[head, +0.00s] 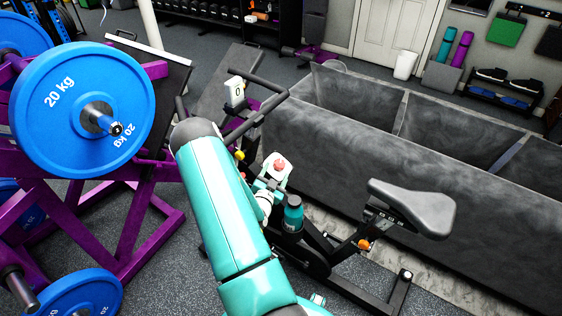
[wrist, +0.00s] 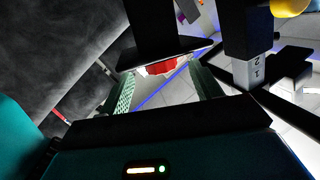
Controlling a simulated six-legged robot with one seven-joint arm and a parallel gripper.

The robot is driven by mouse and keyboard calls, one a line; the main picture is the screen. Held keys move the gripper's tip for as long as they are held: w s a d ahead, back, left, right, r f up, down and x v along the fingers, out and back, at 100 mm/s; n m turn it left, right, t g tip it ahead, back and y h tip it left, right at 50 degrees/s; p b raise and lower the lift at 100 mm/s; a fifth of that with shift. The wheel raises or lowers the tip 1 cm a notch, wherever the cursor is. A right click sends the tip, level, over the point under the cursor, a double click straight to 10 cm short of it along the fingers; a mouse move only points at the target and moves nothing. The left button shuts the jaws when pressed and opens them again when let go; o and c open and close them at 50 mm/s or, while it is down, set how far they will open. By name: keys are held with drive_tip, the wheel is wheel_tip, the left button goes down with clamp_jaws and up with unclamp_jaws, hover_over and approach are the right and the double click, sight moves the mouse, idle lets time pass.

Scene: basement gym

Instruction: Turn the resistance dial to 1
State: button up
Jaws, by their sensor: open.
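The red resistance dial (head: 279,164) sits on a pale plate on the frame of the exercise bike (head: 350,264), beyond my arm. In the wrist view the red dial (wrist: 160,67) shows in part between the fingertips of my gripper (wrist: 163,77), with a black part of the bike covering some of it. The two fingers are apart, one on each side of the dial in the picture; I cannot tell whether they touch it. A pale block with dark marks like a 2 and a 1 (wrist: 256,68) shows at the right. The dial's setting cannot be read.
A teal bottle (head: 293,214) stands on the bike close to the dial. A purple rack with blue plates (head: 82,110) stands at left. A dark partitioned trough (head: 370,150) runs behind.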

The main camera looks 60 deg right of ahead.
sight(281, 161)
drive_tip(key=d, duration=0.4)
drive_tip(key=w+d, duration=0.1)
drive_tip(key=d, duration=0.2)
drive_tip(key=shift+d, duration=0.1)
drive_tip(key=c, duration=1)
